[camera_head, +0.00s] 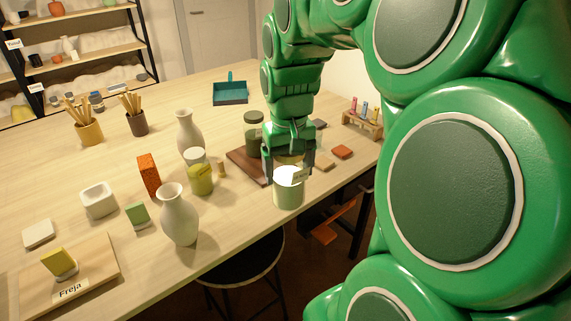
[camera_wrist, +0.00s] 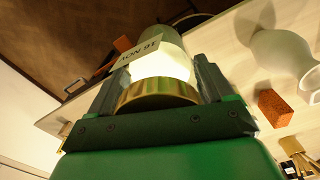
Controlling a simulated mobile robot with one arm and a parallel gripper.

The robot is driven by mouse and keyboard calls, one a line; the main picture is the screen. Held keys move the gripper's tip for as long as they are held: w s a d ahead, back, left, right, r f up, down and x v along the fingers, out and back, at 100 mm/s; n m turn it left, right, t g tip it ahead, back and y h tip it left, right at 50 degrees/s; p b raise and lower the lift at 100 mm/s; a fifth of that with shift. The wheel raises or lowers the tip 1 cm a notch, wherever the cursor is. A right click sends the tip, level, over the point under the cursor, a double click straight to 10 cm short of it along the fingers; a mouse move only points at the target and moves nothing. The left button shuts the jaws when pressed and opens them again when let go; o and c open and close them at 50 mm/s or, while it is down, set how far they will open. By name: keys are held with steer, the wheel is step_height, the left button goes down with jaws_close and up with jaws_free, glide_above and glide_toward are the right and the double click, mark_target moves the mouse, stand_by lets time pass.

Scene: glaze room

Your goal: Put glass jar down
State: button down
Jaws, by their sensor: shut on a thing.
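My gripper (camera_head: 289,155) is shut on a glass jar (camera_head: 288,192) with pale, whitish-green contents and a brass-coloured lid. The jar hangs upright below my fingers at the front edge of the table, and its lower part overlaps the dark space beyond the edge. In the wrist view the jar (camera_wrist: 160,66) lies between the two fingers (camera_wrist: 158,85), with the gold lid (camera_wrist: 158,93) nearest my palm. A paper label (camera_wrist: 137,54) reading "16 NOV" is on it. My arm hides part of the table behind it.
A brown board (camera_head: 240,161) lies just left of my gripper, with a dark-lidded jar (camera_head: 254,131) beside it. A yellow-green jar (camera_head: 201,180) and white vases (camera_head: 179,217) stand further left. A stool (camera_head: 243,262) stands below the edge.

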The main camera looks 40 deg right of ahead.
steer(key=shift+w+r, duration=0.3)
steer(key=shift+w, duration=0.1)
steer(key=w+d+f, duration=0.1)
steer(key=w+d, duration=0.4)
steer(key=w, duration=0.5)
steer(key=w+d+f, duration=0.2)
steer(key=w+d, duration=0.2)
steer(key=w, duration=0.6)
steer(key=w+d+f, duration=0.2)
steer(key=w+f, duration=0.3)
steer(key=f, duration=0.4)
steer(key=shift+d, duration=0.2)
jaws_free()
steer(key=shift+f, duration=0.1)
steer(key=shift+w, duration=0.1)
